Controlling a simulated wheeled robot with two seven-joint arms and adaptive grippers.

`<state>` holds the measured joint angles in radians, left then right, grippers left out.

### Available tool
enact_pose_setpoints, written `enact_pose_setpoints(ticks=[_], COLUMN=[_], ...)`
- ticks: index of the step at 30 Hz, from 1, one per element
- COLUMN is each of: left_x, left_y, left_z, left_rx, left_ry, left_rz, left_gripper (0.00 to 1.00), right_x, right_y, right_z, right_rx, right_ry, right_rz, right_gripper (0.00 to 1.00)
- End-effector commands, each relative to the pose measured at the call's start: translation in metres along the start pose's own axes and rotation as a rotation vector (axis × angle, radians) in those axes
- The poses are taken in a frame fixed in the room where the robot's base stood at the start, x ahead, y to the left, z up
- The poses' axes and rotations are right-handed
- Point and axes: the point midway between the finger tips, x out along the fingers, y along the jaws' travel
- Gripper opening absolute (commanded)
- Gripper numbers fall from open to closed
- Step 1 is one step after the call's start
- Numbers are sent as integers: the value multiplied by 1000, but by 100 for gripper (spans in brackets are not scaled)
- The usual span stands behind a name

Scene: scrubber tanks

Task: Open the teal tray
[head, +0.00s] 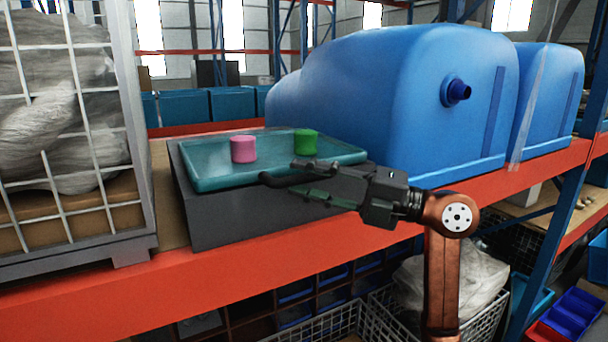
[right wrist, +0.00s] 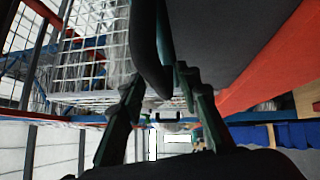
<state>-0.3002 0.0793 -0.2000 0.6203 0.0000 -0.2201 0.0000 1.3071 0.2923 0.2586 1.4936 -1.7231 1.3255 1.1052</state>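The teal tray (head: 212,180) sits on top of a dark grey box (head: 225,220) on the shelf. A pink cylinder (head: 243,149) and a green cylinder (head: 305,142) stand in it. A dark bar (head: 275,179), which looks like a handle, shows at the tray's front. My right gripper (head: 298,178) reaches in from the right, with its fingers apart above and below the bar. In the right wrist view a dark bar (right wrist: 150,45) lies between the spread fingertips; I cannot tell whether they touch it. My left gripper is not in view.
A wire cage (head: 75,130) with wrapped goods stands close on the left. Large blue tanks (head: 400,100) stand behind and to the right. The orange shelf beam (head: 200,285) runs along the front, with wire baskets (head: 375,315) and bins below.

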Motion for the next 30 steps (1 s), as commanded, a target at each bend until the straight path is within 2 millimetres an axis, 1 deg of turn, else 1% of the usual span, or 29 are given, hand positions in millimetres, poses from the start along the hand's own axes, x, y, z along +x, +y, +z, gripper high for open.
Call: enact_pose_setpoints(ticks=[3, 10, 23, 30], left_x=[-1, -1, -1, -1], left_y=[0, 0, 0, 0], left_z=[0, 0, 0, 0], left_rx=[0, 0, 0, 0], left_ry=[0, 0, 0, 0], left_rz=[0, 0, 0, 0], left_gripper=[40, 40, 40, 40], right_x=[4, 4, 4, 4], right_y=[0, 0, 0, -1], right_z=[0, 0, 0, 0], right_rx=[0, -1, -1, -1], right_ry=[-1, -1, 0, 0], right_rz=[0, 0, 0, 0], right_gripper=[31, 30, 1, 0])
